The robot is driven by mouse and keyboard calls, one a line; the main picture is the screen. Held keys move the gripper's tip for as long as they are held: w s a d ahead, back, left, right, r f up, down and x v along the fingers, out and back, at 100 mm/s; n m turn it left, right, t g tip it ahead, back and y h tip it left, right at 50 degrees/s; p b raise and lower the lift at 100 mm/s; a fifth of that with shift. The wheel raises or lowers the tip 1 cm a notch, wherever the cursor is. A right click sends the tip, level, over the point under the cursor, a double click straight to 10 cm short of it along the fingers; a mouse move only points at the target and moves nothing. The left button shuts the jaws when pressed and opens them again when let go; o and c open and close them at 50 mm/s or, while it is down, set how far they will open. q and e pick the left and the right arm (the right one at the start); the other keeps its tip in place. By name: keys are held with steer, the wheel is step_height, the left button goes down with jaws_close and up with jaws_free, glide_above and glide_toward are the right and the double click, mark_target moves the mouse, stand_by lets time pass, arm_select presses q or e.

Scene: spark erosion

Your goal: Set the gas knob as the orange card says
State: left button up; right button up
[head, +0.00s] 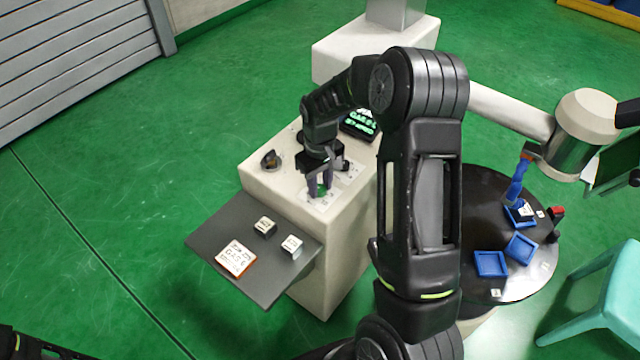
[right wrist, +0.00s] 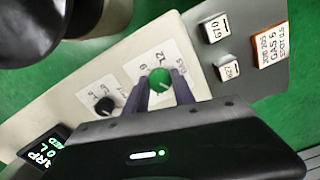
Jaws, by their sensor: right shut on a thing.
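The green gas knob (right wrist: 159,82) sits on a white label plate on the cream console (head: 335,255). My right gripper (head: 320,188) is shut on the green knob, one finger on each side, as the right wrist view shows. The orange-edged card (head: 235,259) lies on the grey shelf at the console's front; in the right wrist view it (right wrist: 271,45) reads "GAS 6". A dark display (head: 359,125) with green text stands at the console's back; its figure is too small to read surely. My left gripper is not seen.
Two small labelled blocks (head: 265,227) (head: 291,246) stand on the grey shelf (head: 222,228). A black knob (right wrist: 104,105) is beside the green one. A dark round table (head: 480,205) with blue trays (head: 490,264) stands right, a teal stool (head: 600,290) beside it.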

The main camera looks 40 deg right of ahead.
jaws_close()
